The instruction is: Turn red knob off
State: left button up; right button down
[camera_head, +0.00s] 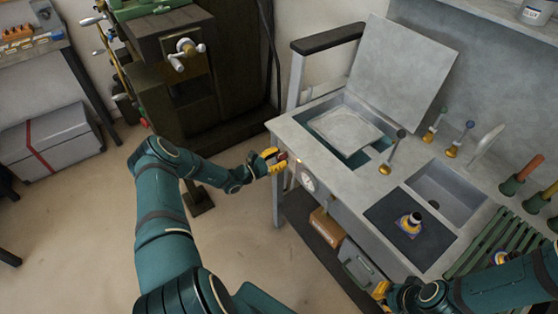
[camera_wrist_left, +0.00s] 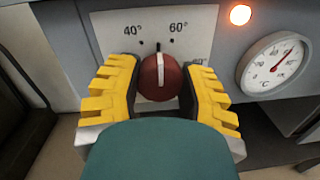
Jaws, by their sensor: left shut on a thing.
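In the head view my left gripper (camera_head: 272,160) is at the left front corner of the sink bench, largely hiding the knob. My right gripper (camera_head: 381,290) is low at the bottom of the head view, partly hidden by its arm; its fingers are unclear.
An orange lamp (camera_wrist_left: 240,14) glows on the panel. A round thermometer dial (camera_wrist_left: 276,63) is right of the knob. The bench top (camera_head: 355,172) holds a basin with a raised lid (camera_head: 403,70). A black mat (camera_head: 395,228) carries a small bottle. A dark machine (camera_head: 190,75) stands behind left.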

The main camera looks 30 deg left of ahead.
pick_arm(q)
jog(key=n+b, duration=0.1)
jog(key=n, duration=0.3)
jog(key=shift+n, duration=0.4)
jog(key=n, duration=0.5)
jog(key=shift+t, duration=0.4)
jog(key=n, duration=0.4)
jog(key=shift+w+a+n+y+b, duration=0.1)
jog(key=shift+n+y+b, duration=0.25)
jog(key=shift+n+y, duration=0.05)
jog(key=n, duration=0.5)
jog(key=shift+y, duration=0.4)
jog(key=o, duration=1.2)
jog(key=shift+f, duration=0.1)
jog(key=shift+o, duration=0.2)
